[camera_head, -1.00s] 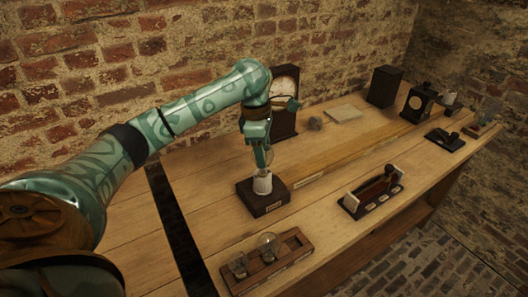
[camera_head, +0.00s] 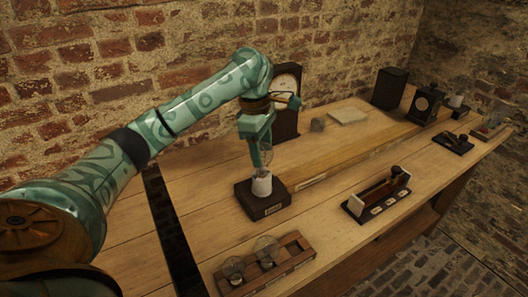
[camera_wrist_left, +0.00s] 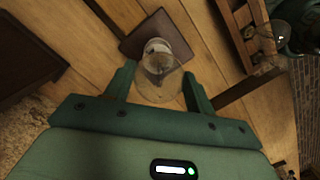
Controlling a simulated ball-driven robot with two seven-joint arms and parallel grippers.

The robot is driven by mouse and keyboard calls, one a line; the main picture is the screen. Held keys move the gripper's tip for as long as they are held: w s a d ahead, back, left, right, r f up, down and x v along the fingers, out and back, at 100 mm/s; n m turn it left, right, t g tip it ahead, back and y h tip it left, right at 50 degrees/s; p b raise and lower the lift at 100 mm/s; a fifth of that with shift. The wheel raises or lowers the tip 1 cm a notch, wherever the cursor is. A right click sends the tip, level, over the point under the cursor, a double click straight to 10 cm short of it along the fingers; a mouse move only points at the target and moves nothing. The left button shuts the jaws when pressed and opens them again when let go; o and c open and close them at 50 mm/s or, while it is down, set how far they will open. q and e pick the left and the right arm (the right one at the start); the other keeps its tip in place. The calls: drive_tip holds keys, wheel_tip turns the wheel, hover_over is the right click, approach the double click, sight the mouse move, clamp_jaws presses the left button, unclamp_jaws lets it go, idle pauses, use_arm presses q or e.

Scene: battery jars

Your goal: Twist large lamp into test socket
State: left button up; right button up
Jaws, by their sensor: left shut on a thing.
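My left gripper (camera_head: 264,161) is shut on a clear glass lamp, the large lamp (camera_wrist_left: 160,78), directly above the test socket. In the left wrist view the bulb sits between the two green fingers (camera_wrist_left: 158,88). The test socket is a white cup (camera_head: 262,186) on a dark wooden block (camera_head: 263,205); the cup also shows beyond the bulb in the wrist view (camera_wrist_left: 156,46). The lamp's lower end meets or overlaps the cup in the picture; I cannot tell how far it is seated. My right gripper is not in view.
A wooden rack (camera_head: 291,265) with glass lamps (camera_head: 265,249) stands at the front. A dark switch stand (camera_head: 378,195) is to the right. A clock (camera_head: 287,100) stands behind the arm. Dark boxes (camera_head: 390,88) stand at the back right. Bare tabletop lies between socket and switch stand.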

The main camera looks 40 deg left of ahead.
use_arm(q)
drive_tip(key=shift+f+m+b, duration=0.2)
drive_tip(key=shift+m+b, duration=1)
drive_tip(key=shift+m, duration=0.3)
drive_tip(key=shift+r+m+b, duration=0.15)
drive_tip(key=shift+m+b, duration=0.2)
drive_tip(key=shift+m, duration=0.25)
drive_tip(key=o, duration=1.2)
drive_tip(key=shift+c, duration=0.2)
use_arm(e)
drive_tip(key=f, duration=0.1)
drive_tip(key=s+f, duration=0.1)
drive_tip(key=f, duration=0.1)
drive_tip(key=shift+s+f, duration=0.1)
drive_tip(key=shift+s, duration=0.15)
